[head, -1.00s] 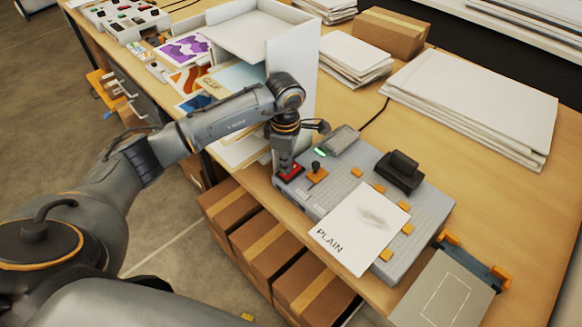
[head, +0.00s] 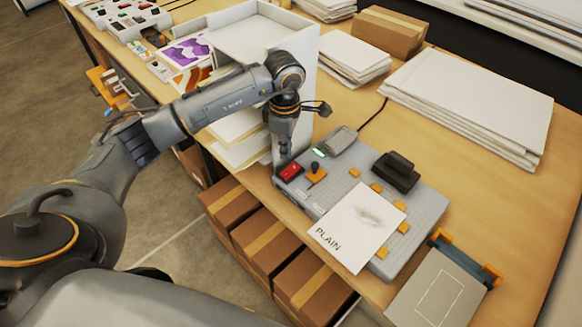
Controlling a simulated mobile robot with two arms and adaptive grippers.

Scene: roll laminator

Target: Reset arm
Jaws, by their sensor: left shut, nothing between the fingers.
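My left arm comes in from the left in the head view. Its gripper (head: 284,150) points down, shut and empty, just above and behind a red switch (head: 291,171) on the near left corner of the grey laminator (head: 322,199). A small gap shows between the fingertips and the switch. A white sheet marked PLAIN (head: 358,228) lies on the machine among orange tabs. A green light (head: 318,152) is lit near a small display (head: 339,140). My right gripper is not in view.
A white shelf unit (head: 303,75) stands close behind my left gripper. A black block (head: 396,171) sits on the machine. Paper stacks (head: 470,98) and a cardboard box (head: 391,32) lie farther back. A grey plate (head: 438,290) is at the front right. Cartons (head: 275,235) stand below the table edge.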

